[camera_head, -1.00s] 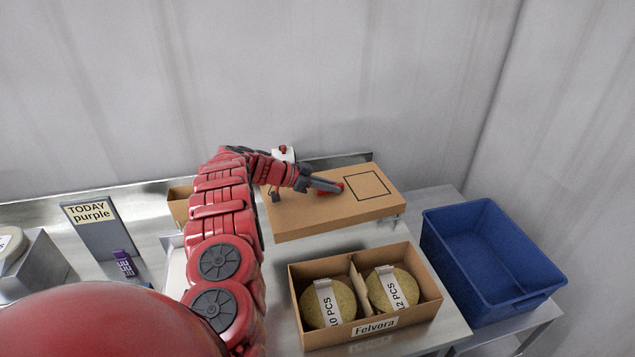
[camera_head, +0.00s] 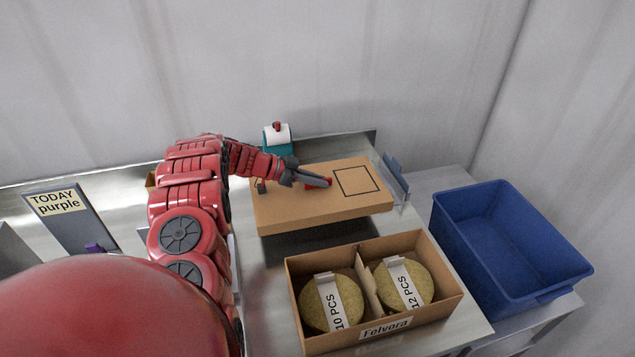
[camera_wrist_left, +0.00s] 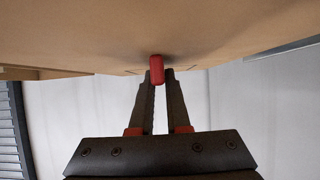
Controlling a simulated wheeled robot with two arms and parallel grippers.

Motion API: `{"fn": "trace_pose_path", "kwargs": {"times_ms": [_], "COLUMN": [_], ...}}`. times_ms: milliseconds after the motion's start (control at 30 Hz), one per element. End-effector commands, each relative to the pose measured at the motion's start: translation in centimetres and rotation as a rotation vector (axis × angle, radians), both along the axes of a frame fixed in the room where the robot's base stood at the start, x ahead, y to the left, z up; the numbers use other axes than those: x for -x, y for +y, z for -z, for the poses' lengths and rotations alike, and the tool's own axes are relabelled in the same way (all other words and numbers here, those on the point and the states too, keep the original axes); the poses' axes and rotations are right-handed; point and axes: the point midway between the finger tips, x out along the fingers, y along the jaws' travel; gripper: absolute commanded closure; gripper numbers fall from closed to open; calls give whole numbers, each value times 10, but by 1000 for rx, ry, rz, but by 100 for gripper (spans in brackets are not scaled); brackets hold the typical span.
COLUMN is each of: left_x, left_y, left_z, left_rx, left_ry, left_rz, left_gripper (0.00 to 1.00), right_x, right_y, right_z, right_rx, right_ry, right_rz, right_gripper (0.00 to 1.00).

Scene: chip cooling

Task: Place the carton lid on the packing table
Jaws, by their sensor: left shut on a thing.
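The carton lid (camera_head: 290,212) is a flat brown cardboard piece with a black square outline on top. It is held level just above the back of the metal packing table (camera_head: 262,285), with a dark shadow under its front edge. My left gripper (camera_head: 326,182) is shut on the lid's small red knob. In the left wrist view, the gripper (camera_wrist_left: 157,80) pinches the red knob (camera_wrist_left: 157,69) against the brown lid surface (camera_wrist_left: 95,35). Whether the lid touches the table at its back is hidden. My right gripper is not in view.
The open carton (camera_head: 451,296), labelled Felvora, stands in front of the lid with two round packs inside. A blue bin (camera_head: 505,245) is at the right. A teal and white dispenser (camera_head: 277,138) stands behind the lid. A "TODAY purple" sign (camera_head: 62,215) is at the left.

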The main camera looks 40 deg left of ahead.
Motion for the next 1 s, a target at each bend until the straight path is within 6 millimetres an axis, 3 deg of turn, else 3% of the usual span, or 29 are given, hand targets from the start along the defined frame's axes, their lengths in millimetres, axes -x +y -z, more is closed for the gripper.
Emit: {"fn": "trace_pose_path", "kwargs": {"times_ms": [267, 633, 1000], "left_x": [0, 0, 0], "left_y": [1, 0, 0], "left_z": [16, 61, 67], "left_rx": [-1, 1, 1], "left_ry": [-1, 1, -1], "left_rz": [0, 0, 0], "left_gripper": [100, 100, 100], "right_x": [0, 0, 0], "right_y": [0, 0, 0], "right_z": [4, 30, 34], "right_rx": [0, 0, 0], "right_ry": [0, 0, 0], "right_rz": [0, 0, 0], "right_gripper": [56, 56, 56]}}
